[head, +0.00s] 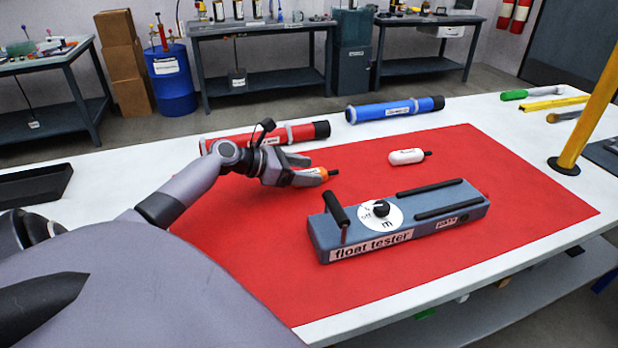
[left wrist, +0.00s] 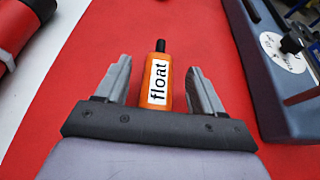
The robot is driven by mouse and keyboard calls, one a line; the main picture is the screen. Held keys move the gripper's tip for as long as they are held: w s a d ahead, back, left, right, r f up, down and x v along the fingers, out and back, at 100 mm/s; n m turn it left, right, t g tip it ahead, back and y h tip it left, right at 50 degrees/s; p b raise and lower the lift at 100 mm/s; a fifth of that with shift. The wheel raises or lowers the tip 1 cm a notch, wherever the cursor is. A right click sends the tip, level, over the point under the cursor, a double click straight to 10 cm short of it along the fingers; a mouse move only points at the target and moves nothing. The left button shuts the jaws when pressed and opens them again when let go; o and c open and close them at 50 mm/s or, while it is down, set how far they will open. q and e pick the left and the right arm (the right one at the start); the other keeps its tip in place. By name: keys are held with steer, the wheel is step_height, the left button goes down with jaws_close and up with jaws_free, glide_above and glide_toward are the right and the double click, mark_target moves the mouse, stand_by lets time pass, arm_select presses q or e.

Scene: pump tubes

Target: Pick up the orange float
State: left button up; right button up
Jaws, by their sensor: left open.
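The orange float (left wrist: 158,66) lies on the red mat (left wrist: 206,38), with a white label reading "float" and a black tip pointing away from my gripper. In the left wrist view it sits between the two open fingers of my left gripper (left wrist: 162,88), with a visible gap to each finger. In the head view my left gripper (head: 296,168) reaches in from the left over the mat, and the orange float (head: 323,172) shows partly beside the fingers. Its rear part is hidden there. My right gripper is in neither view.
The grey float tester (head: 345,243) stands right of the float. A white float (head: 406,157) lies further back. A red tube (head: 300,134) and a blue tube (head: 395,109) lie along the far side. A yellow post (head: 585,115) rises at right. The mat's right part is clear.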

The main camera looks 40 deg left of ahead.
arm_select(q)
steer(key=c, duration=1.1)
